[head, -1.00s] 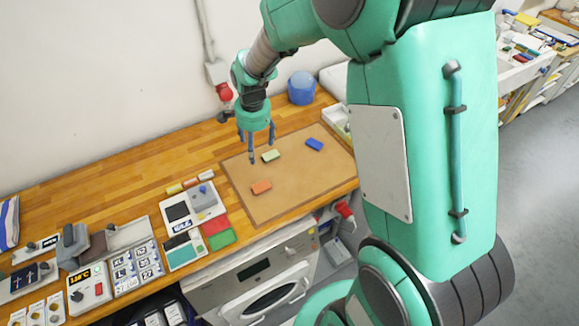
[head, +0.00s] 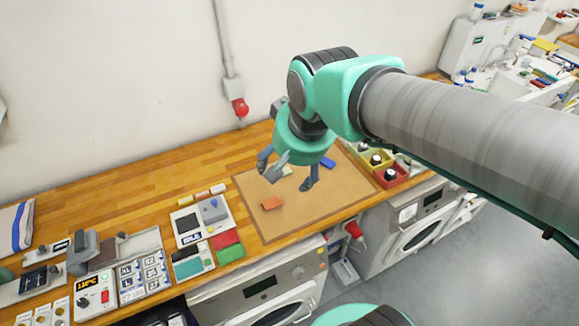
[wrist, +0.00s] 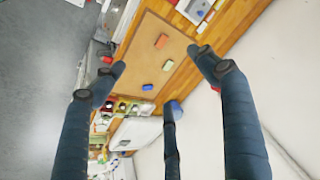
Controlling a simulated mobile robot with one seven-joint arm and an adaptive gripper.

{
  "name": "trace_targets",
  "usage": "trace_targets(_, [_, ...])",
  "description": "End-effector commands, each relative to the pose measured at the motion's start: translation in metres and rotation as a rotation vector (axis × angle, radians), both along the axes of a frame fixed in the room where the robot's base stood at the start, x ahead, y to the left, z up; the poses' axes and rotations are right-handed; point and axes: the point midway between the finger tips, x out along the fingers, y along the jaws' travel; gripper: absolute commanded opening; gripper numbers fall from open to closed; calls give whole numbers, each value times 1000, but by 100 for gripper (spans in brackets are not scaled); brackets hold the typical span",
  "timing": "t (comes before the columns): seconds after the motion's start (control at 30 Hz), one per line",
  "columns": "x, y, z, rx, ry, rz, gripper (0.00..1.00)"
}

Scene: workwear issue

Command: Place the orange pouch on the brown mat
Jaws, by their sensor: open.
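The orange pouch (head: 272,203) lies flat on the left part of the brown mat (head: 262,222), clear of its edges. It also shows in the wrist view (wrist: 161,41), apart from my fingers. A pale green item (wrist: 167,65) and a blue item (head: 327,162) lie on the same mat. My gripper (head: 286,177) is open and empty, with its fingers spread, well above the mat. In the head view my gripper partly hides the green item and the mat's far side.
To the mat's left are a device with a screen (head: 187,223), a red block (head: 226,239) and a green block (head: 231,254). A red bin (head: 392,177) with dark-topped things stands on the right. A red plug (head: 240,107) is on the wall. Bare wood lies at the back left.

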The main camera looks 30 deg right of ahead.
Motion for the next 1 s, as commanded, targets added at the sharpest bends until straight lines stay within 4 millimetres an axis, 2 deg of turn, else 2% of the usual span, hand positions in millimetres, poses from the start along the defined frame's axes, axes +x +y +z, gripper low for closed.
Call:
trace_targets(0.03, [-14, 1, 5, -16, -17, 37, 73])
trace_targets(0.2, [-51, 5, 12, -66, -56, 153, 73])
trace_targets(0.4, [-73, 7, 14, -103, -79, 230, 73])
trace_targets(0.87, [-77, 7, 13, -111, -82, 245, 73])
trace_targets(1.0, [-77, 7, 7, -111, -82, 245, 73])
